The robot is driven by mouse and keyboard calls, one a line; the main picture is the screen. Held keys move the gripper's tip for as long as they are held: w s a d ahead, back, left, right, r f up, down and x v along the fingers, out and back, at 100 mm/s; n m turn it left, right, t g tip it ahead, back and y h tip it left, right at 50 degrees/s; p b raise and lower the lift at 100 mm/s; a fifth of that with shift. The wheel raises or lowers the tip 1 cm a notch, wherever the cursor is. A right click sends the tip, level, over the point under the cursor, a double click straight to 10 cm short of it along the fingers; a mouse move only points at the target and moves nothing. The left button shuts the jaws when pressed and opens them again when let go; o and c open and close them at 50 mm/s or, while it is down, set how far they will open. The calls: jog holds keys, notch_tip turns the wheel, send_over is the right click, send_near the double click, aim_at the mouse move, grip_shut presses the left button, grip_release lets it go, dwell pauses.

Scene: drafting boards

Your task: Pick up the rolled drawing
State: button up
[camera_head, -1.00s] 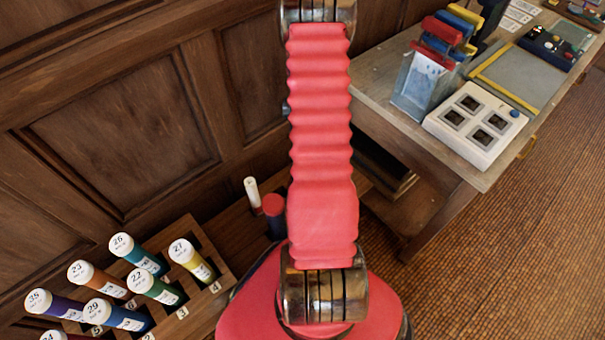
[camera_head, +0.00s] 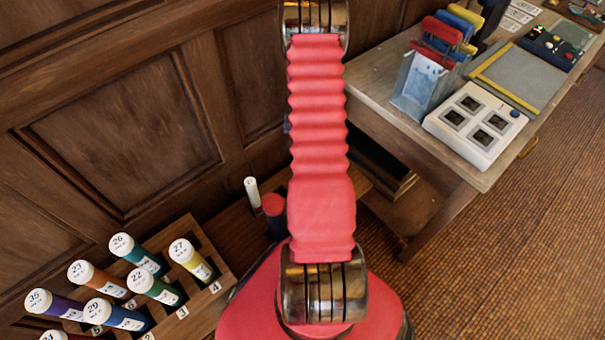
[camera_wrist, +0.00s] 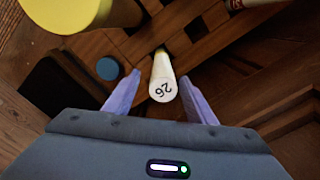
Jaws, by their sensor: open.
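In the wrist view my gripper (camera_wrist: 162,82) is open, with its two pale purple fingers on either side of a rolled drawing (camera_wrist: 163,77) whose white end cap seems to read 26. The cap faces the camera; I cannot tell whether a finger touches it. In the head view my gripper is out of sight. Several numbered rolls with white caps lean in the wooden rack (camera_head: 212,262) at lower left, among them a teal one marked 26 (camera_head: 139,255) and a yellow one marked 27 (camera_head: 190,260).
In the wrist view a large yellow cylinder (camera_wrist: 65,12) is close at upper left, with a round blue cap (camera_wrist: 108,68) below it. In the head view a white roll (camera_head: 253,193) and a red-topped cylinder (camera_head: 274,214) stand beside my arm. A cluttered desk (camera_head: 385,75) is at right.

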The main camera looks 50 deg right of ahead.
jog(key=shift+f, duration=0.85)
jog(key=shift+f, duration=0.1)
jog(key=shift+w+a+f, duration=0.1)
jog(key=shift+f, duration=1.15)
jog(key=shift+w+a+f, duration=0.1)
jog(key=shift+f, duration=1.15)
jog(key=shift+c, duration=0.5)
grip_shut()
